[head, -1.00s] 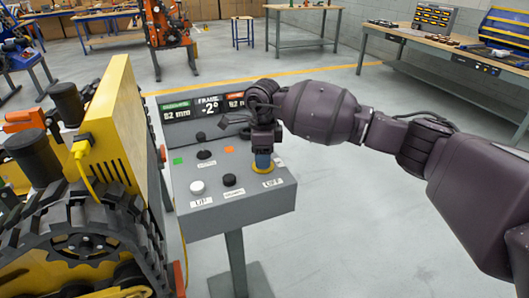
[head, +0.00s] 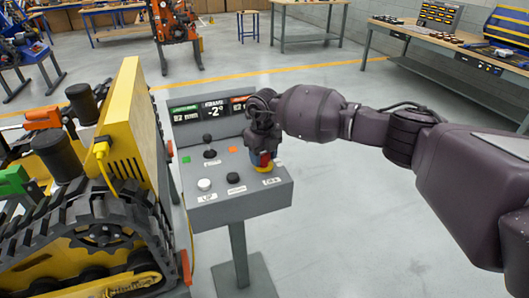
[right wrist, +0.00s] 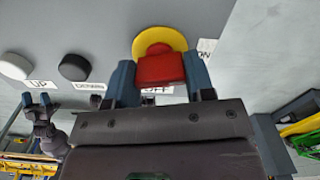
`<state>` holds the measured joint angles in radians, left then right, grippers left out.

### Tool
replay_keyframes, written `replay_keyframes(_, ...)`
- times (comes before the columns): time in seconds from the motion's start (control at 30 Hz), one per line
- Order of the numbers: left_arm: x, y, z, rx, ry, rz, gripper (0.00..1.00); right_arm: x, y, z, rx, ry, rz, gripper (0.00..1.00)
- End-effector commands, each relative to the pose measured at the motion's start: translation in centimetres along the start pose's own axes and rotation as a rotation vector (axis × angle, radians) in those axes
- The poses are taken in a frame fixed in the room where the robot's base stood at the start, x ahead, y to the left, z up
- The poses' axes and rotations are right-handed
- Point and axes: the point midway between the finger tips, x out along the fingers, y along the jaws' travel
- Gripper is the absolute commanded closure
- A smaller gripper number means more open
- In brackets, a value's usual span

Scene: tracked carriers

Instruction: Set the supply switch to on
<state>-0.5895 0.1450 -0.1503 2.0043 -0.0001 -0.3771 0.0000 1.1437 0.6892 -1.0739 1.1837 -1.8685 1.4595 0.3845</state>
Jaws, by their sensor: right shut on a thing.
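The supply switch is a red knob (head: 265,159) on a yellow ring at the right of the grey console's sloping top. In the right wrist view the red knob (right wrist: 161,68) sits between the two blue-grey fingers of my right gripper (right wrist: 156,82), which is shut on it. My right gripper also shows from above in the head view (head: 264,155). An "OFF" label is partly hidden below the knob and an "ON" label (right wrist: 206,50) is to its right. My left gripper (right wrist: 41,102) appears small and open in the right wrist view, away from the console.
The grey console (head: 240,203) also carries a black joystick (head: 209,153), a white button (head: 204,184) and a black button (head: 233,178). Its display reads -2°. A yellow tracked carrier (head: 125,125) stands close at its left. The floor right of the console is clear.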

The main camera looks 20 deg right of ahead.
Motion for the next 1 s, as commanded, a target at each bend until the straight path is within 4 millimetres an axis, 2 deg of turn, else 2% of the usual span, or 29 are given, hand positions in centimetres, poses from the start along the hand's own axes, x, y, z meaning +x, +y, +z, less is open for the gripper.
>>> replay_keyframes(0.07, -0.4, -0.1, -0.5, -0.001, 0.004, -0.002, 0.35, -0.4, 0.0, 0.0, 0.056, -0.002, -0.001, 0.75)
replay_keyframes(0.4, -1.2, -0.3, -0.2, -0.004, -0.009, -0.006, 0.35, -0.2, 0.0, 0.0, 0.218, -0.001, -0.001, 0.75)
replay_keyframes(1.0, -0.9, -0.2, -1.6, -0.004, 0.014, -0.004, 0.35, 0.0, 0.0, 0.0, 0.257, -0.001, 0.000, 0.75)
